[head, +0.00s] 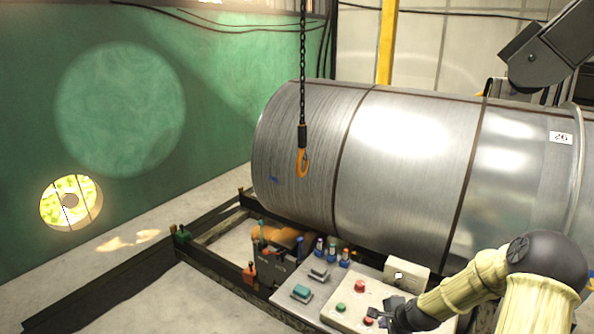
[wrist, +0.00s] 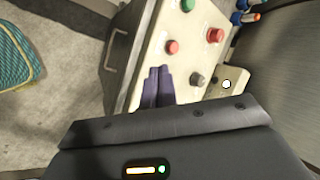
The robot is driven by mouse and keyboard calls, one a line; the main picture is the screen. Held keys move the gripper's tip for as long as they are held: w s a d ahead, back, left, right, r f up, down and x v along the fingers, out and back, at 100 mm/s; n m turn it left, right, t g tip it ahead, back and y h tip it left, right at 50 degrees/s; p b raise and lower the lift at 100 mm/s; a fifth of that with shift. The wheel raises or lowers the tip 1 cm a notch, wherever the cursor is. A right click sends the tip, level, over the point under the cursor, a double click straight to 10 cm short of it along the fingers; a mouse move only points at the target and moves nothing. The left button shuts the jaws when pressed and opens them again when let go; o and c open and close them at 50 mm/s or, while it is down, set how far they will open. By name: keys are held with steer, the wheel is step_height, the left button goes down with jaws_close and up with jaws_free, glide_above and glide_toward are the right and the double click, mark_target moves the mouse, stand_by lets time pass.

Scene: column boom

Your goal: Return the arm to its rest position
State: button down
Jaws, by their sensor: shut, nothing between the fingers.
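My arm reaches in from the lower right of the head view, in a cream sleeve with a dark joint. My gripper (head: 388,308) is at its end, by the front of a control panel (head: 340,310). In the wrist view the two purple-grey fingers of my gripper (wrist: 158,72) lie side by side, shut and empty. They are over the pale panel face (wrist: 150,50), near red buttons (wrist: 172,47) and a dark knob (wrist: 197,79). I cannot tell whether the fingertips touch the panel.
A large metal cylinder (head: 400,150) lies behind the panel. An orange hook (head: 302,162) hangs on a chain in front of it. Green and red buttons (head: 360,287) stand up from the panel. Bare floor (head: 180,295) is free at the left.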

steer(key=s+a+r+n+g+b, duration=0.1)
steer(key=s+a+r+n, duration=0.2)
steer(key=s, duration=0.4)
steer(key=s+a+r+n+g+h, duration=0.1)
steer(key=s+a+r+n, duration=0.2)
steer(key=s+r+n, duration=0.2)
steer(key=s+a+r+n+g+h+b, duration=0.1)
steer(key=s+a+r+n, duration=0.2)
steer(key=s+r+n, duration=0.2)
steer(key=s+n, duration=0.3)
steer(key=s, duration=0.1)
steer(key=shift+s+a+n+g+b, duration=0.25)
steer(key=shift+a+n+g+b, duration=0.05)
steer(key=shift+a+n+b, duration=0.1)
stand_by(1.6)
